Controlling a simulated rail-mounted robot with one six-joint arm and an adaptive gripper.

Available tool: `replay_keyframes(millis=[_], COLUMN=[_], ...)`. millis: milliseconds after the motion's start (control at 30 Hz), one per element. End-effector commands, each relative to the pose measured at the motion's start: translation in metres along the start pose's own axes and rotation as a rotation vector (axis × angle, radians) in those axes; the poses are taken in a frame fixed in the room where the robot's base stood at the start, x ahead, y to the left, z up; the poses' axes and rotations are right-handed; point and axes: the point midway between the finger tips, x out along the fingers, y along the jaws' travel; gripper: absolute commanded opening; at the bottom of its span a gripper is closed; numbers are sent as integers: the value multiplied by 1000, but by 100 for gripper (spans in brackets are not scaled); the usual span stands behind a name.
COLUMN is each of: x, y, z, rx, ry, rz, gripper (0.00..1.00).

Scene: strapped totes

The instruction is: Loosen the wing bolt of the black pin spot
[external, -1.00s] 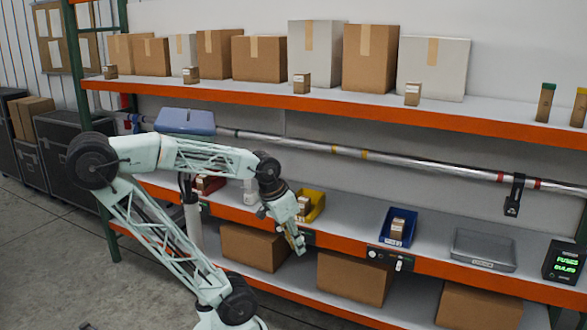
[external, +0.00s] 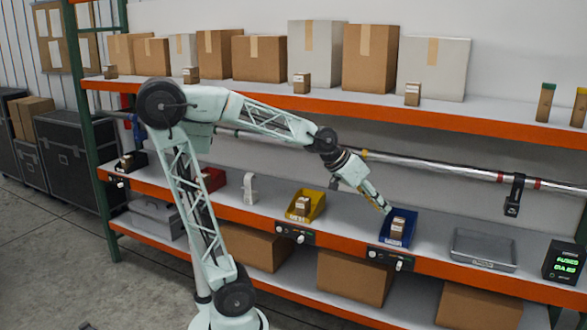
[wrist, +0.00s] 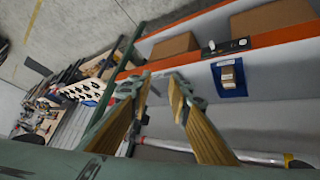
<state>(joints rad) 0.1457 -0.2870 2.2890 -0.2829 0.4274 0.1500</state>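The black pin spot (external: 513,197) hangs from the silver pipe (external: 455,171) at the right, beside a red band, in the external view. Its wing bolt is too small to make out. I do not see the pin spot in the wrist view. My gripper (external: 386,208) is to the left of it and lower, close to the blue bin on the lower shelf in the picture. In the wrist view my gripper (wrist: 160,82) shows two wood-coloured fingers apart, with nothing between them.
The blue bin (external: 386,233) holds a small box. A yellow bin (external: 318,202), a grey tray (external: 483,262) and a black display with green text (external: 564,262) stand on the lower shelf. The orange-edged upper shelf (external: 455,124) with cartons runs above the pipe.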

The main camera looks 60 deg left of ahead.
Motion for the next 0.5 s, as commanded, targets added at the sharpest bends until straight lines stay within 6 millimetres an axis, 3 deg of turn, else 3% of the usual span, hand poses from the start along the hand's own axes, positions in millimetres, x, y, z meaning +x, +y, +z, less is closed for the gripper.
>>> replay_keyframes(millis=[100, 500], x=[13, 59], y=[14, 55], z=[-39, -157], rx=[-1, -19], ry=[45, 206], rz=[17, 47], gripper=[18, 18])
